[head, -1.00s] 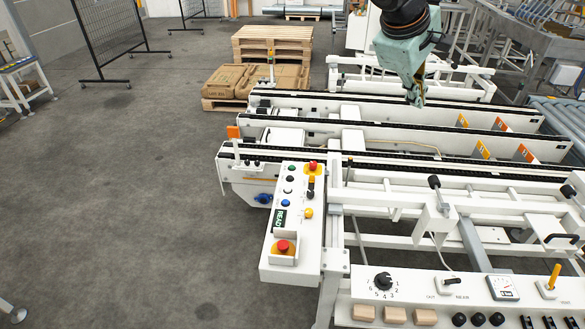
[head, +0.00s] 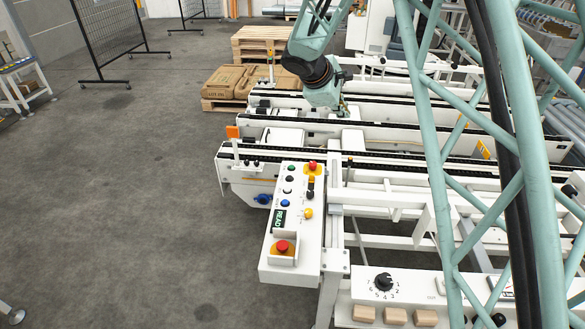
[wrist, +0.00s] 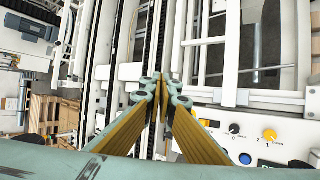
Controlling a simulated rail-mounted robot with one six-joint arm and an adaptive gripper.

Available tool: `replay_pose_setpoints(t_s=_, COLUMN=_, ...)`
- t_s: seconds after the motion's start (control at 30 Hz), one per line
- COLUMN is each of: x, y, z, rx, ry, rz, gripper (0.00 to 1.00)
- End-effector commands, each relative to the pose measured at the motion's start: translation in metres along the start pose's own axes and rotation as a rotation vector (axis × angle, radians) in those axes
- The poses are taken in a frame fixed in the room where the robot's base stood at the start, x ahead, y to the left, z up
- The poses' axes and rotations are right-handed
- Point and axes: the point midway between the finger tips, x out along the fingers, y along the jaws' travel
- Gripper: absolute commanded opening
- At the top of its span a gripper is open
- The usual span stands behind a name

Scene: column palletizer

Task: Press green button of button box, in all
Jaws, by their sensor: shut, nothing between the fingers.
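The white button box (head: 268,260) stands left of centre in the head view. My gripper (head: 343,112) hangs beyond the box's far end, above the conveyor and apart from the button. In the wrist view my gripper (wrist: 163,92) is shut and empty. Part of the box, with a blue button (wrist: 245,158) and a yellow knob (wrist: 269,135), shows there at lower right; I cannot make out the green button in that view.
The white conveyor frame (head: 400,178) with dark chain rails lies beyond and right of the box. A second panel with a black dial (head: 383,281) is at the front. My lattice arm covers the right side. Cartons (head: 222,78) lie on a pallet. The floor (head: 140,200) at left is clear.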

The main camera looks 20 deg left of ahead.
Motion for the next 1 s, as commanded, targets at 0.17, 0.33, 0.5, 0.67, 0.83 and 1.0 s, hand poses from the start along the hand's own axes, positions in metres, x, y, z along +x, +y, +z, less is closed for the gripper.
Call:
replay_pose_setpoints(t_s=0.17, x=0.025, y=-0.006, z=-0.054, rx=-0.098, ry=0.015, rz=0.028, gripper=0.0)
replay_pose_setpoints(t_s=0.33, x=0.047, y=-0.015, z=-0.105, rx=-0.192, ry=0.032, rz=0.056, gripper=0.0)
replay_pose_setpoints(t_s=0.5, x=0.067, y=-0.027, z=-0.157, rx=-0.285, ry=0.048, rz=0.086, gripper=0.0)
replay_pose_setpoints(t_s=0.67, x=0.085, y=-0.041, z=-0.203, rx=-0.368, ry=0.063, rz=0.113, gripper=0.0)
replay_pose_setpoints(t_s=0.83, x=0.098, y=-0.054, z=-0.239, rx=-0.435, ry=0.076, rz=0.135, gripper=0.0)
replay_pose_setpoints(t_s=1.0, x=0.105, y=-0.061, z=-0.258, rx=-0.471, ry=0.083, rz=0.148, gripper=0.0)
